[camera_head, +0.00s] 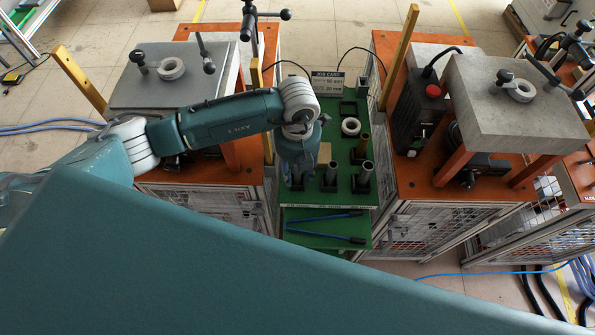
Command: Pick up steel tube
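Steel tubes stand upright in black holders on the green cart. One grey tube (331,173) stands just right of my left gripper, and another (366,171) stands further right. A brass-coloured tube (363,143) stands behind them. My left gripper (297,183) points down over the cart's left side. Its wrist hides that part of the cart, and its fingers are too small and dark to tell whether they are open or hold a tube. My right gripper is not in view.
The green cart (347,207) has a white ring (351,127) and a sign (328,82) at the back. Blue-handled tools (325,237) lie on its lower shelf. Orange-topped benches stand close on both sides, with a grey plate (171,85) and a stone-like slab (515,105).

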